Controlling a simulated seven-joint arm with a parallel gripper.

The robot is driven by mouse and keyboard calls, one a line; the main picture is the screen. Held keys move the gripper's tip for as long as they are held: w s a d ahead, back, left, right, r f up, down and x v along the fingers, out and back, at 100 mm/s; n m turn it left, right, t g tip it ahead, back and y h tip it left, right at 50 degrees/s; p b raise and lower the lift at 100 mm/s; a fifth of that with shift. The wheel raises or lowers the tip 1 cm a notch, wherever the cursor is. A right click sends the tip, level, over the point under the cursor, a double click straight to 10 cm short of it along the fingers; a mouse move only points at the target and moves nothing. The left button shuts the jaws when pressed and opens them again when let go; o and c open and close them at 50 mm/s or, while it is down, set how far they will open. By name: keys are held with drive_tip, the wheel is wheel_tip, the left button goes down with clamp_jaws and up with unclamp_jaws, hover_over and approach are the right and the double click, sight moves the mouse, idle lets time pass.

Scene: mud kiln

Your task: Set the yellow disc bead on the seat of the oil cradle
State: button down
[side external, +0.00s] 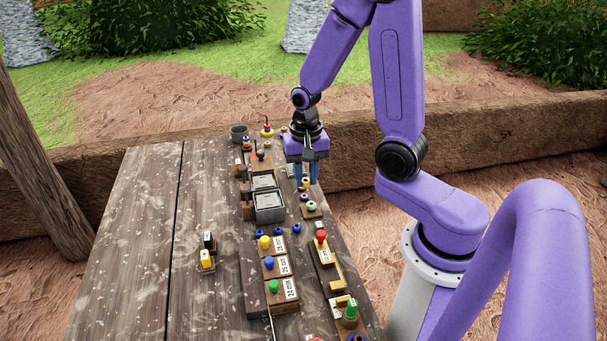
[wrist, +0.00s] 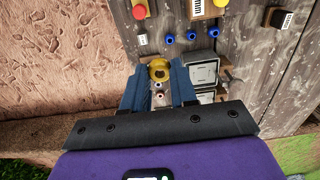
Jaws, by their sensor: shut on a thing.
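My gripper (side external: 306,175) is over the far right part of the table, its blue fingers pointing down. In the wrist view my gripper (wrist: 160,74) is shut on the yellow disc bead (wrist: 158,69), which shows a dark hole in its middle. The yellow disc bead (side external: 306,183) also shows small at the fingertips in the side view. Its gap to the surface below is hard to judge. I cannot tell which of the small fixtures is the oil cradle.
Below the fingers is a small wooden board (side external: 313,212) with pale ring-like pieces. Grey square trays (side external: 269,206) stand to its left, with several blue rings (side external: 278,231) nearer the camera. Labelled blocks with coloured knobs (side external: 274,286) fill the front. The table's left side (side external: 130,250) is mostly clear.

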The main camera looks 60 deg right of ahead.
drive_tip(key=c, duration=1.4)
unclamp_jaws()
drive_tip(key=c, duration=0.3)
drive_tip(key=shift+r, duration=2.5)
